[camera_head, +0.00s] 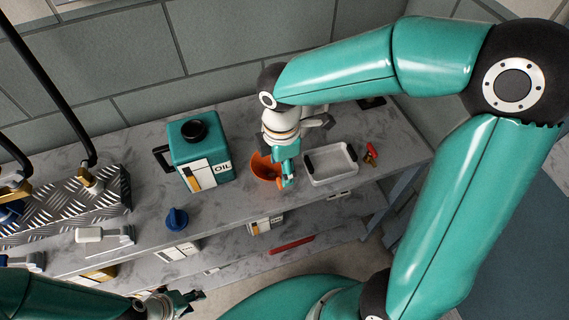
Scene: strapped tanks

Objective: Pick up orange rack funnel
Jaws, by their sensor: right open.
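The orange funnel (261,165) stands on the grey shelf top, right of the oil can. My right gripper (284,175) reaches down from above at the funnel's right side, and its fingers overlap the funnel's rim in the view. The gripper is open; I cannot tell whether a finger is inside the funnel or touches it. The gripper hides the funnel's right part. My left gripper (188,298) is low at the bottom edge, away from the shelf top; its jaws are too small and dark to read.
A teal oil can (204,158) stands left of the funnel, with a blue cap (176,219) in front. A white tray (331,178) is close on the right, with a small red item (371,154) beyond. Lower shelves hold boxes and a red bar (292,244).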

